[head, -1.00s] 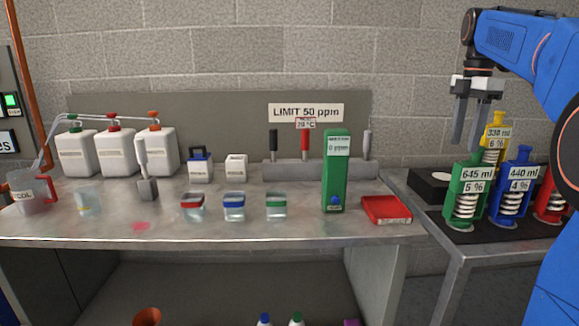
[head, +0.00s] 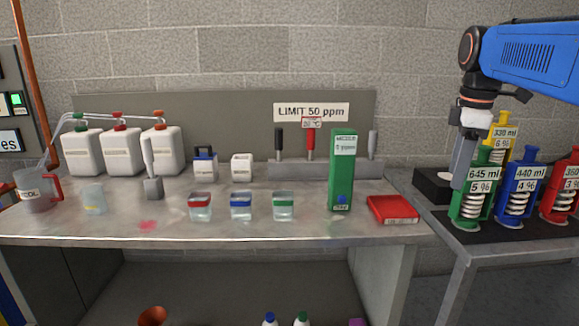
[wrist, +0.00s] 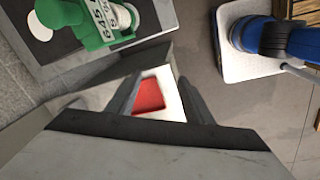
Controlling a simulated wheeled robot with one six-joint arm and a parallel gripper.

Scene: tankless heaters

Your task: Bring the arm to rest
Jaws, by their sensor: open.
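My gripper (head: 463,164) hangs from the blue arm at the right in the head view, fingers pointing down, in front of the green bottle marked 645 ml (head: 470,195). In the wrist view my gripper (wrist: 162,88) shows two fingers apart with nothing held between them. A red patch with a pale border (wrist: 149,95) shows beyond the fingers, well below them. The green bottle also shows at the upper left of the wrist view (wrist: 80,22).
A blue bottle (head: 519,190), a yellow bottle (head: 500,135) and a red bottle (head: 562,190) stand on the right side table. A white platform (wrist: 250,62) lies at the wrist view's upper right.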

